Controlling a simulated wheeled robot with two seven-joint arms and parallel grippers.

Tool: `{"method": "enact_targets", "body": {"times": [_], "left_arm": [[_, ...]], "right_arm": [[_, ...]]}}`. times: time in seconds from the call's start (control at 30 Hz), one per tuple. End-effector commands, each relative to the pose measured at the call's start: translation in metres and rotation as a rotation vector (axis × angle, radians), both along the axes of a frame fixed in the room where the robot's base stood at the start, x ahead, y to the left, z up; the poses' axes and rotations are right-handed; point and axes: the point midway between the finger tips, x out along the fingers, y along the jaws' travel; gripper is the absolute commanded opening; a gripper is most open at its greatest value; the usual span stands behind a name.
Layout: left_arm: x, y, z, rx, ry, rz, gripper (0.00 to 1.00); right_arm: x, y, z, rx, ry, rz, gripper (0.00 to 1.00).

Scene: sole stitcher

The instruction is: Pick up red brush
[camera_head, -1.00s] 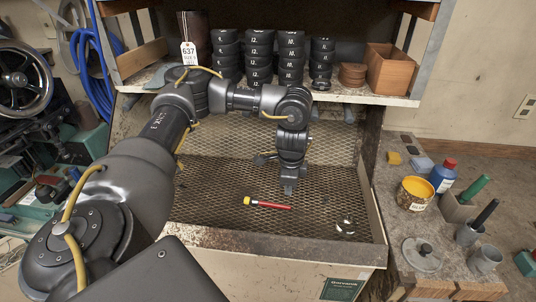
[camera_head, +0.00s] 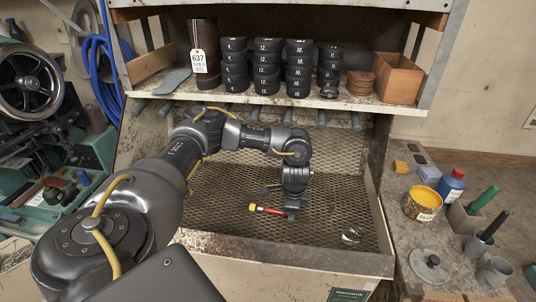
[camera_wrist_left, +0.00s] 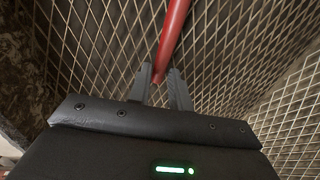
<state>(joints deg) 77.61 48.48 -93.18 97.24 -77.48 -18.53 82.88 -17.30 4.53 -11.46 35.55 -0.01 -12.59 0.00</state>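The red brush lies on the mesh floor of the booth, its red handle (camera_head: 271,210) pointing right and its yellow end (camera_head: 252,207) to the left. My left gripper (camera_head: 291,214) is down at the right end of the handle. In the left wrist view the red handle (camera_wrist_left: 172,38) runs down between the two fingertips of my left gripper (camera_wrist_left: 160,76). The fingers stand apart, one on each side of the handle's end. Whether they touch it is hard to see. My right gripper is not in view.
A metal mesh floor (camera_head: 222,215) with a raised front lip (camera_head: 290,256) surrounds the brush. A small shiny round object (camera_head: 351,236) lies to the right. A shelf (camera_head: 225,97) with stacked black rolls spans above. A side bench (camera_head: 405,232) holds a yellow glue tin (camera_head: 421,204).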

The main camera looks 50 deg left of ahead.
Motion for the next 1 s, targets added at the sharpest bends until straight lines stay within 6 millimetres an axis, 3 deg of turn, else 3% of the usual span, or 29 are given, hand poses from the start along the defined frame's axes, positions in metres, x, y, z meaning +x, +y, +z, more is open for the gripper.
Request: {"method": "enact_targets", "body": {"times": [0.23,0.4,0.77,1.0], "left_arm": [[0.0,0.0,-0.002,-0.001,0.0,-0.001,0.19],[0.0,0.0,-0.002,-0.001,0.0,-0.001,0.0],[0.001,0.0,0.001,-0.002,-0.001,0.0,0.0],[0.002,-0.001,0.027,-0.001,-0.005,-0.002,0.0]], "right_arm": [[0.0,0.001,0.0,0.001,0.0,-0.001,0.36],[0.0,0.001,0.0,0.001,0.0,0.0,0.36],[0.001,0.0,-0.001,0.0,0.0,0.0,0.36],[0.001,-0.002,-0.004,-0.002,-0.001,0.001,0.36]]}}
